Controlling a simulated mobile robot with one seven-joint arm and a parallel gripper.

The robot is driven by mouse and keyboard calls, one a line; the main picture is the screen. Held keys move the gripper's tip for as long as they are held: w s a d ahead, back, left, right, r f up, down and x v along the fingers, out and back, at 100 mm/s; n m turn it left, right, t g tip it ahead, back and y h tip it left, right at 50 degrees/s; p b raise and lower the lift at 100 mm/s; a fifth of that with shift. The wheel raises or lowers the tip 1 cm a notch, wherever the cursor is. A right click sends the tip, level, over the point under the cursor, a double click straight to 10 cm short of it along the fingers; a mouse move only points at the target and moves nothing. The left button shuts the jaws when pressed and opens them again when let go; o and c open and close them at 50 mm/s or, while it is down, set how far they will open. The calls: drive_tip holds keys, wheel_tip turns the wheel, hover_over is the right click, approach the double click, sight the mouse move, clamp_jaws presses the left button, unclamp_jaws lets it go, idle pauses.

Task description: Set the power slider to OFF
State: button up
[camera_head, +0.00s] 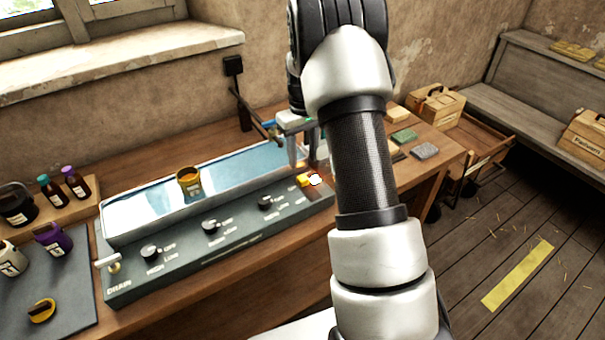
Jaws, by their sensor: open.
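The grey control panel (215,247) runs along the front of a long metal tray. At its right end is a small yellow piece (304,180) beside a bright glow; it may be the power slider. Its label and setting are too small to read. My gripper (305,152) is just above and behind this end of the panel, pointing down, with its fingers apart and nothing visible between them. I cannot tell whether a finger touches the yellow piece. My arm hides what lies right of it.
Several black knobs, one at the left (150,252), and a drain lever (108,261) stand on the panel. Bottles stand at left; small blocks (425,151) lie at right. The wooden floor at right is mostly clear.

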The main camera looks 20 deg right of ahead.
sight(303, 178)
wheel_tip(303, 178, down, 8)
drive_tip(key=shift+r, duration=0.15)
clamp_jaws()
idle(0.3)
